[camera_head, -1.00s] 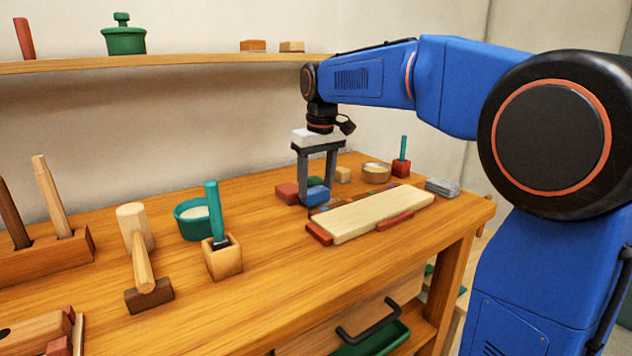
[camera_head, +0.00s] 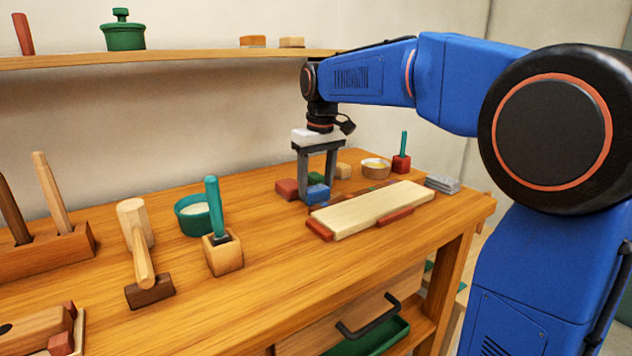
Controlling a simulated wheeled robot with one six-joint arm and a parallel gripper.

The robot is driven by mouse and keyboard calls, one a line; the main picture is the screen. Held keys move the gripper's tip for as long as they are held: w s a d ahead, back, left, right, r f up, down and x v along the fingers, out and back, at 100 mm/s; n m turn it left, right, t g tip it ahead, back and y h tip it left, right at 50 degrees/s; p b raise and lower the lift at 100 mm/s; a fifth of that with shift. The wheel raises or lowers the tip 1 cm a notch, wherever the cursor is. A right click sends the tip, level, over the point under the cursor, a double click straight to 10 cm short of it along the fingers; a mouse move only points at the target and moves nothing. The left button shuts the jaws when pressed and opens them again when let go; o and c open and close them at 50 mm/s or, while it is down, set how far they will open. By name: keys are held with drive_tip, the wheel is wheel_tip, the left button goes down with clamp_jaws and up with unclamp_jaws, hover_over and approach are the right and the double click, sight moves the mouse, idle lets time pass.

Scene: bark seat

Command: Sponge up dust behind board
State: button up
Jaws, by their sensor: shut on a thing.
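A pale wooden board (camera_head: 374,209) rests on red blocks on the right half of the workbench. My gripper (camera_head: 316,194) points down just behind the board's left end. Behind the board there are small dark and coloured specks (camera_head: 372,189), partly hidden by the board. I cannot tell whether the sponge touches the bench.
Grey slabs (camera_head: 442,183) lie at right. A teal-handled brush (camera_head: 214,205) stands in a wooden block (camera_head: 222,253).

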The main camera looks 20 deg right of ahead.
drive_tip(key=shift+f, duration=0.15)
drive_tip(key=shift+d, duration=0.15)
drive_tip(key=shift+w+d, duration=0.25)
drive_tip(key=shift+d, duration=0.5)
drive_tip(key=shift+w+d, duration=0.3)
drive_tip(key=shift+d, duration=0.45)
drive_tip(key=shift+w+d, duration=0.25)
drive_tip(key=shift+d, duration=0.5)
drive_tip(key=shift+s+a, duration=0.25)
drive_tip(key=shift+a, duration=0.55)
drive_tip(key=shift+s+a, duration=0.3)
drive_tip(key=shift+a, duration=0.45)
drive_tip(key=shift+s+a, duration=0.25)
drive_tip(key=shift+a, duration=0.55)
drive_tip(key=shift+d, duration=0.1)
drive_tip(key=shift+w+d, duration=0.25)
drive_tip(key=shift+d, duration=0.5)
drive_tip(key=shift+w+d, duration=0.3)
drive_tip(key=shift+d, duration=0.45)
drive_tip(key=shift+w+d, duration=0.25)
drive_tip(key=shift+d, duration=0.5)
drive_tip(key=shift+s+a+f, duration=0.1)
drive_tip(key=shift+s+a, duration=0.15)
drive_tip(key=shift+a, duration=0.55)
drive_tip(key=shift+s+a, duration=0.3)
drive_tip(key=shift+a, duration=0.45)
drive_tip(key=shift+s+a+f, duration=0.1)
drive_tip(key=shift+s+a, duration=0.15)
drive_tip(key=shift+a, duration=0.55)
drive_tip(key=shift+d, duration=0.1)
